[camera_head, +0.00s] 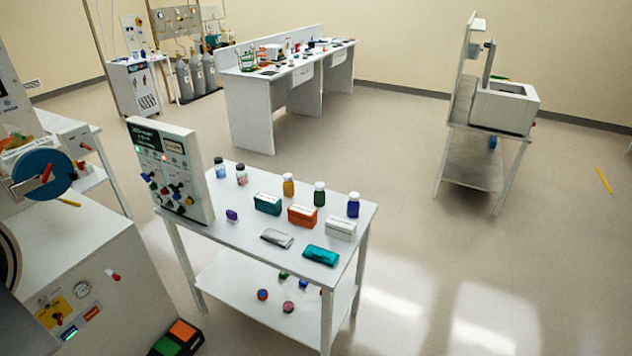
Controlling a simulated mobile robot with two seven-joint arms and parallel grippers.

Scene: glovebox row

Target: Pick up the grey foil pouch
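The grey foil pouch (277,238) lies flat near the front edge of the white table (236,229), in the middle of the picture. A teal pouch (321,255) lies to its right, a small gap apart. Behind it stand a green box (267,203) and an orange box (302,215). Nothing covers the grey pouch. Neither of my grippers shows in the head view.
A white box (340,229), several bottles (288,185) and a small purple item (232,215) share the tabletop. A tall control panel (170,168) stands at its left end. A large machine (95,290) fills the lower left.

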